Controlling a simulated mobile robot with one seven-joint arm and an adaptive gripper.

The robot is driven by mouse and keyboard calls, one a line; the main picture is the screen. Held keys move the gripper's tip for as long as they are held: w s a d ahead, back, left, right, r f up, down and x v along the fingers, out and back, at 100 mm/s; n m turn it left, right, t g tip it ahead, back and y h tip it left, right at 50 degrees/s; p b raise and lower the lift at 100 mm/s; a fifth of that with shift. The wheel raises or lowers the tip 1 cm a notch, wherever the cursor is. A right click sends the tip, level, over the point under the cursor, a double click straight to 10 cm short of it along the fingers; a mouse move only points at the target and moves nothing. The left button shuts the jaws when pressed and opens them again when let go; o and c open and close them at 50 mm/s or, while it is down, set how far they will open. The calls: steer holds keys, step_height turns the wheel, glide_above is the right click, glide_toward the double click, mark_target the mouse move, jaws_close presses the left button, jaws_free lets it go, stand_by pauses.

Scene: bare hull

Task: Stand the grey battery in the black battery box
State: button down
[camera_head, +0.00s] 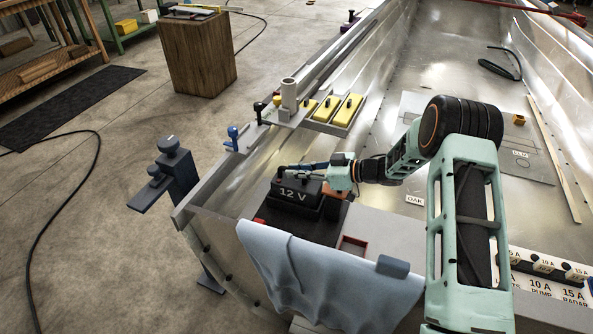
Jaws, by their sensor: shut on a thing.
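The dark grey battery (292,196), marked 12 V on its near face, is upright at the hull's near left corner. My gripper (303,169) reaches in from the right over the battery's top and is shut on it; the exact grip is small and partly hidden. A black, flat-looking part, which I take for the battery box (300,226), shows directly below and in front of the battery. The battery hides most of it, so I cannot tell whether the battery is inside it, resting on it or just above it.
A blue-grey cloth (305,275) hangs over the near bench edge. A small red tray (352,245) and a grey block (393,266) lie right of the black part. Yellow boxes (347,109) sit in a rack behind. A fuse panel (550,275) is at lower right.

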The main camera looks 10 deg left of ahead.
steer(key=shift+w+a+f+b, duration=0.1)
steer(key=shift+a+b, duration=0.05)
steer(key=shift+b, duration=0.15)
steer(key=c, duration=1.9)
jaws_free()
steer(key=shift+s+d+f, duration=0.2)
steer(key=shift+d+f, duration=0.05)
steer(key=shift+f, duration=0.35)
steer(key=shift+d+r, duration=0.25)
steer(key=shift+d, duration=0.25)
steer(key=v, duration=1.1)
steer(key=shift+a+r, duration=0.15)
steer(key=shift+r, duration=0.15)
steer(key=shift+w, duration=0.1)
